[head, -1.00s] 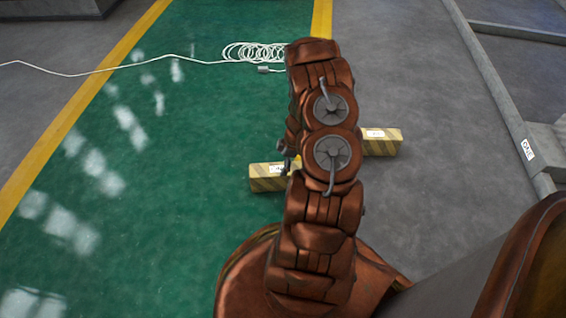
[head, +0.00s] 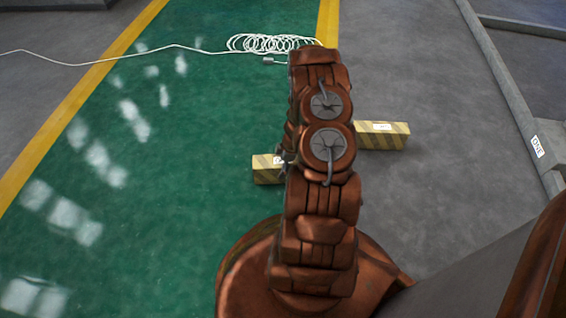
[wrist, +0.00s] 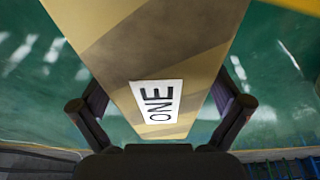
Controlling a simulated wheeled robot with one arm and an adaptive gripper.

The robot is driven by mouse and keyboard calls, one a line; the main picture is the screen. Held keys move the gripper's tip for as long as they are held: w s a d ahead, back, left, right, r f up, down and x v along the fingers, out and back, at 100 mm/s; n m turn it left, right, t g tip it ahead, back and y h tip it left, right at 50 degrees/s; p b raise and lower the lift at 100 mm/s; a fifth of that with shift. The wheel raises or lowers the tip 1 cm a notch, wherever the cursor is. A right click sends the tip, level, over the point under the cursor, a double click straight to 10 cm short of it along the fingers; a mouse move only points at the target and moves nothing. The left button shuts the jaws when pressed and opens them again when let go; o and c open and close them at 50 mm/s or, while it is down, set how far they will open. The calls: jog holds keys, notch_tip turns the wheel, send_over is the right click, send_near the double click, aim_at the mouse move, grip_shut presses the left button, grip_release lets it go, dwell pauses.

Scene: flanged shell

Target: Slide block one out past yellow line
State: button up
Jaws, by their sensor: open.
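A yellow-and-dark striped block (head: 266,169) lies on the green floor, left of my arm, partly hidden by it. In the wrist view a striped block labelled ONE (wrist: 118,62), with green floor around it, lies between the fingers of my gripper (wrist: 161,104). The fingers are open, one on each side, with visible gaps to the block. In the head view my arm hides most of the gripper. A yellow line (head: 328,18) runs along the green floor's right edge and is hidden behind my arm lower down. Another yellow line (head: 75,100) bounds it at left.
A second striped block (head: 383,135) lies on the grey floor right of my arm; its label is unreadable. A white coiled cable (head: 275,43) lies beyond.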

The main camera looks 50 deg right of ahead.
jog(key=c, duration=1.9)
